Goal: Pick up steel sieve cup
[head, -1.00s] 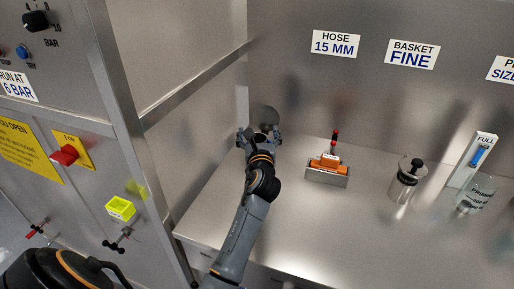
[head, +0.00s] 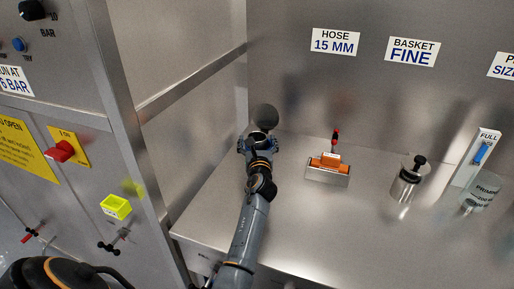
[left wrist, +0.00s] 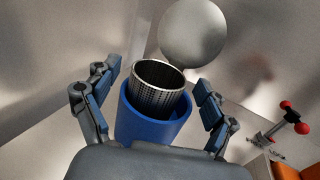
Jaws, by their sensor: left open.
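The steel sieve cup (left wrist: 158,84) is a perforated metal cup with an open top, seen in the left wrist view. It sits upright inside a blue round holder (left wrist: 146,129), its rim above the holder's edge. My left gripper (head: 258,143) is over the back left of the steel bench. In the left wrist view its fingers are open, one on each side of the cup and holder, with a gap on both sides. In the head view the gripper mostly hides the cup and holder. My right gripper is not in view.
A cabinet (head: 85,110) stands left. The front of the bench is clear.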

